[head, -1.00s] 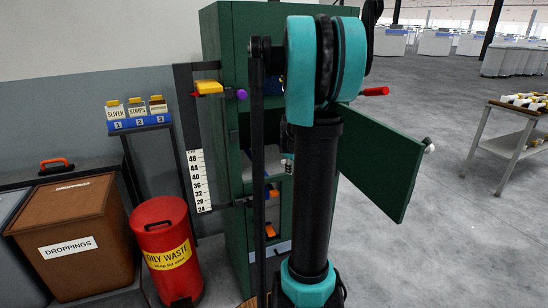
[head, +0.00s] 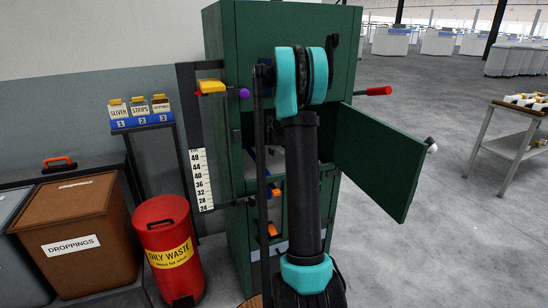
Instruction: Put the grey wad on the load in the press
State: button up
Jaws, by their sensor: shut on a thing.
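The press (head: 226,120) is a tall green cabinet in the middle of the head view. Its upper door (head: 378,160) stands open to the right, and the opening behind it is mostly covered by my arm. A small greyish patch shows in the opening left of the arm; I cannot tell whether it is the load. My arm reaches up in front of the press and its far end bends toward it. My gripper is hidden behind the arm, and no grey wad can be made out.
A red oily waste can (head: 168,250) and a brown droppings bin (head: 78,222) stand left of the press. A small stand (head: 149,124) holds numbered pots. A trolley (head: 503,140) stands at right; floor between is clear.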

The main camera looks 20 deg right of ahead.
jog(key=f, duration=0.2)
jog(key=w+f, duration=0.1)
jog(key=f, duration=0.2)
jog(key=shift+w+f, duration=0.15)
jog(key=shift+w, duration=0.05)
jog(key=g, duration=0.1)
jog(key=w+g, duration=0.1)
jog(key=shift+g, duration=0.3)
jog(key=shift+w+g, duration=0.1)
jog(key=shift+g, duration=0.4)
jog(key=shift+f, duration=0.15)
jog(key=shift+f, duration=0.1)
jog(key=o, duration=1.2)
